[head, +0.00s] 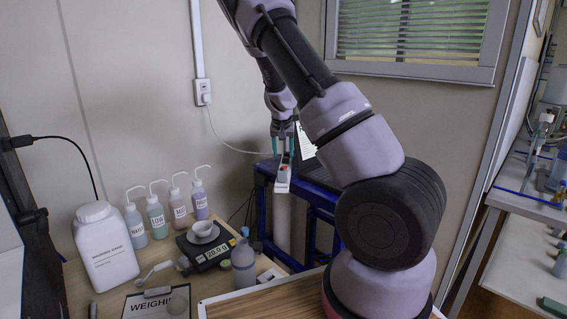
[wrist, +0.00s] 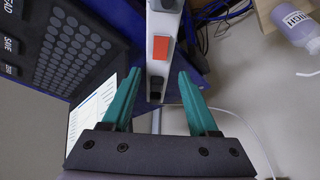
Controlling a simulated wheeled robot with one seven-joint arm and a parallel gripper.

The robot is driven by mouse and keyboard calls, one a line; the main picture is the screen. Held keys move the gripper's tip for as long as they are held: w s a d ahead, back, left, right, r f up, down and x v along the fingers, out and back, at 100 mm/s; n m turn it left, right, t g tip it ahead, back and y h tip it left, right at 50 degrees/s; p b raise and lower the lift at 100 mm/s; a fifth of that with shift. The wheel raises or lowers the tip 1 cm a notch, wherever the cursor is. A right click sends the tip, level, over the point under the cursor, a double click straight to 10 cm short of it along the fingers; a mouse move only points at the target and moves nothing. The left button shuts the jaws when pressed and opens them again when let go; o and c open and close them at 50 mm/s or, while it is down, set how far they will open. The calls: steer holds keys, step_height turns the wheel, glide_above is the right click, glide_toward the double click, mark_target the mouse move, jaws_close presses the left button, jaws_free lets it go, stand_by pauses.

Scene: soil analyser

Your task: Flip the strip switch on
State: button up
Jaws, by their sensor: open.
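The white power strip (wrist: 151,60) runs up the middle of the wrist view, with a red rocker switch (wrist: 160,48) on its face. Which way the rocker is tilted I cannot tell. A dark part of the strip shows just below the switch. My gripper (wrist: 160,74) is open, its teal fingers on either side of the strip, with nothing held. The fingertips sit a little below the switch in the picture; contact is not clear. In the head view my gripper (head: 283,147) points down above the strip (head: 282,187) at the edge of the blue stand.
A dark device with a keypad (wrist: 75,45) lies close left of the strip, with a printed sheet (wrist: 92,115) below it. A wash bottle (wrist: 295,22) is at upper right. In the head view a balance (head: 208,246) and several bottles stand on the left bench.

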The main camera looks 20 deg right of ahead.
steer(key=x, duration=0.6)
